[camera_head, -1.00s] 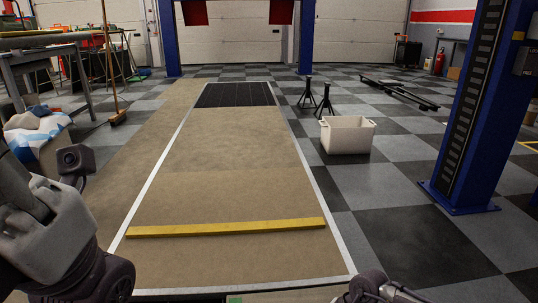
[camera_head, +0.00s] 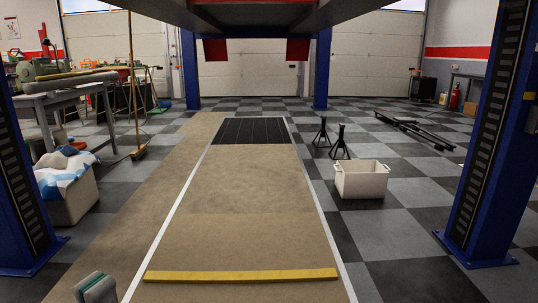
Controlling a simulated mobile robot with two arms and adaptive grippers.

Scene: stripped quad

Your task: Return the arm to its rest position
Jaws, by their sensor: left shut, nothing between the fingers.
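My left gripper (camera_head: 96,287) shows only as a small grey tip with a green band at the bottom left edge, beside the tan floor lane. It is shut with nothing in it. The rest of my left arm is out of the frame. My right gripper and arm are not in view.
A yellow bar (camera_head: 241,275) lies across the tan lane (camera_head: 245,222) ahead. Blue lift posts stand at left (camera_head: 25,200) and right (camera_head: 490,150). A white bin (camera_head: 361,180) stands right of the lane, near black jack stands (camera_head: 340,142). A second bin (camera_head: 70,207) holds cloths at left.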

